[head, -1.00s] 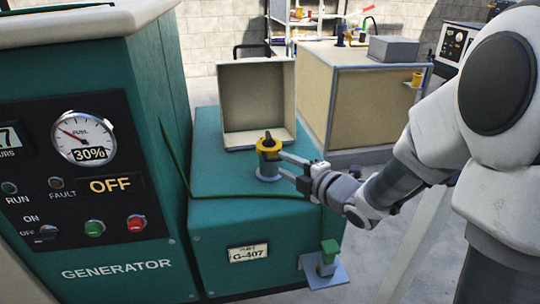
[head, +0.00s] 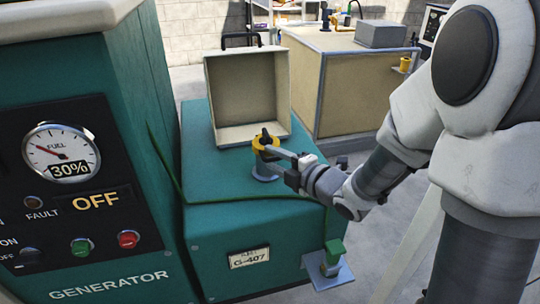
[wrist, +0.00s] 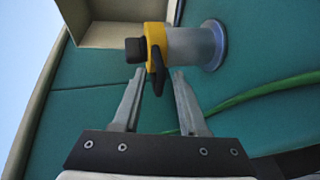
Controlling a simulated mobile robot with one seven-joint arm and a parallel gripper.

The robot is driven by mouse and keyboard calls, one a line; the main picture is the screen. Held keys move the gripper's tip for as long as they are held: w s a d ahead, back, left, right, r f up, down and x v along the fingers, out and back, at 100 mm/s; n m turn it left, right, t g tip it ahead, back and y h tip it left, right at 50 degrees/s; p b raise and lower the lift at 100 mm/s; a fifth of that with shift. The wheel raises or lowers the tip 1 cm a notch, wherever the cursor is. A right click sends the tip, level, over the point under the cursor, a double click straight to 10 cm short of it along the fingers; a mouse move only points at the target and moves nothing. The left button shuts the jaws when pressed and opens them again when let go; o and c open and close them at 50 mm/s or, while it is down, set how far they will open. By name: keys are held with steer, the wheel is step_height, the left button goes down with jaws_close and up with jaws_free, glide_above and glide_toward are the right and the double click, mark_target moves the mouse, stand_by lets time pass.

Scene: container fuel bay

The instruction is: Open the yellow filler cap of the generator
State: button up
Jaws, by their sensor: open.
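The yellow filler cap (head: 262,144), with a black handle on top, sits on a short grey filler neck (head: 265,172) on the green generator housing (head: 235,220). In the wrist view the yellow cap (wrist: 157,35) and neck (wrist: 190,45) appear sideways, just beyond my fingertips. My gripper (head: 274,152) reaches in from the right at cap height. Its jaws are open, and the wrist view shows the two fingers (wrist: 156,75) apart. The tip of the black handle (wrist: 158,75) shows between the fingertips; I cannot tell whether they touch it.
An open beige box-like cover (head: 245,90) stands behind the cap. A green hose (wrist: 250,95) lies over the housing. The generator panel (head: 75,190) rises at the left, reading 30% fuel and OFF. A green-topped fitting (head: 333,252) juts out at the front right.

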steer(key=shift+c, duration=0.4)
jaws_close()
steer(key=shift+f, duration=0.15)
